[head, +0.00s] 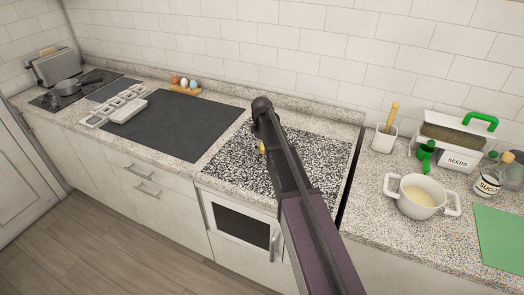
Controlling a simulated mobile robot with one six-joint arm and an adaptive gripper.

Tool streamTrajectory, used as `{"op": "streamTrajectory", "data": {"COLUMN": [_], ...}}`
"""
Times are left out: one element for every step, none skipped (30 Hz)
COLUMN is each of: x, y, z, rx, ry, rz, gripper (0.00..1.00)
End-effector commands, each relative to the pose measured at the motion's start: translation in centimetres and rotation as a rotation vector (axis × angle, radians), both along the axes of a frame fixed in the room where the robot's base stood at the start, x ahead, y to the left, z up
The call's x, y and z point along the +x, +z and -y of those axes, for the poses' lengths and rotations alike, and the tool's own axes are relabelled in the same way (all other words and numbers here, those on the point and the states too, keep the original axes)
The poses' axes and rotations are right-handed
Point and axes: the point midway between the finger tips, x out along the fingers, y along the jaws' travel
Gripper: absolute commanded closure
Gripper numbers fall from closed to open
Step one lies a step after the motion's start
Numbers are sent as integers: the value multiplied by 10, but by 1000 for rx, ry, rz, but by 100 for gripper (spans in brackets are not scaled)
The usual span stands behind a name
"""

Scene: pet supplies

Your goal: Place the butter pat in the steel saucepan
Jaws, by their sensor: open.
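A small grey pan (67,90), which looks like the steel saucepan, stands on a dark surface at the far left end of the counter, in front of the toaster. A small yellow thing (262,148) shows at the left edge of my arm, over the speckled black-and-white panel; it is mostly hidden, and I cannot tell whether it is the butter pat. My arm crosses the middle of the view over that panel.
A toaster (55,66) stands behind the pan. At right are a white pot (417,196), a seeds box (457,160), a jar (488,184) and a green mat (501,238).

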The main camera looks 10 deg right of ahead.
Motion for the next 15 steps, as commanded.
{"op": "streamTrajectory", "data": {"x": [0, 0, 0, 0, 0, 0, 0, 0, 0, 0, 0, 0, 0, 0, 0], "y": [0, 0, 0, 0, 0, 0, 0, 0, 0, 0, 0, 0, 0, 0, 0], "z": [0, 0, 0, 0, 0, 0, 0, 0, 0, 0, 0, 1, 1, 1, 1], "rx": [0, 0, 0, 0, 0, 0, 0, 0, 0, 0, 0, 0, 0, 0, 0], "ry": [0, 0, 0, 0, 0, 0, 0, -1, -1, -1, -1, -1, -1, -1, -1], "rz": [0, 0, 0, 0, 0, 0, 0, 0, 0, 0, 0, 0, 0, 0, 0], "gripper": [0, 0, 0, 0, 0, 0, 0, 0, 0, 0, 0, 0, 0, 0, 12]}}
